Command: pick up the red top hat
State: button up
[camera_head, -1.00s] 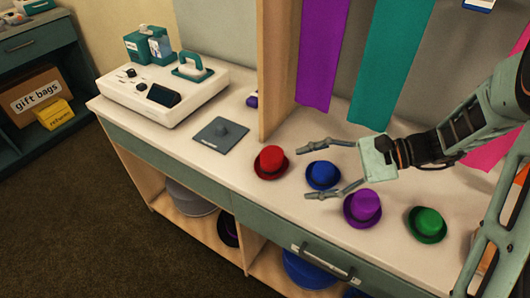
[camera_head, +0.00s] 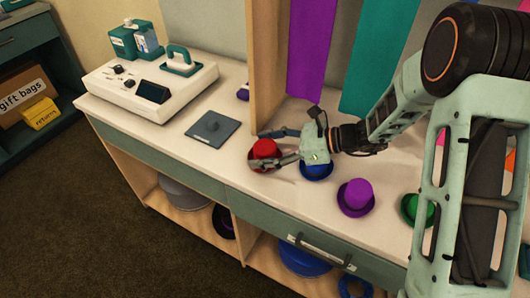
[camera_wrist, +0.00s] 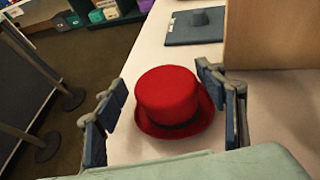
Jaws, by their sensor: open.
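The red top hat (camera_head: 264,152) stands upright on the white counter (camera_head: 231,167), at the left end of the row of hats. In the wrist view the red top hat (camera_wrist: 168,98) sits between my two fingers. My gripper (camera_head: 270,146) is open, with one finger on each side of the hat. In the wrist view my gripper (camera_wrist: 163,118) shows a gap between the left finger and the hat. The right finger is close to the brim; I cannot tell if it touches.
A blue hat (camera_head: 316,170) stands just right of the red one, partly under my gripper. A purple hat (camera_head: 355,197) and a green hat (camera_head: 410,209) stand further right. A grey plate (camera_head: 212,129) lies to the left. A wooden divider (camera_head: 264,70) rises behind.

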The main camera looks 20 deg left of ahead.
aim_at(248, 157)
jog(key=x, duration=0.4)
jog(key=shift+w+a+f, duration=0.1)
jog(key=shift+w+a, duration=0.05)
jog(key=shift+a, duration=0.2)
jog(key=c, duration=1.1)
jog(key=shift+c, duration=0.3)
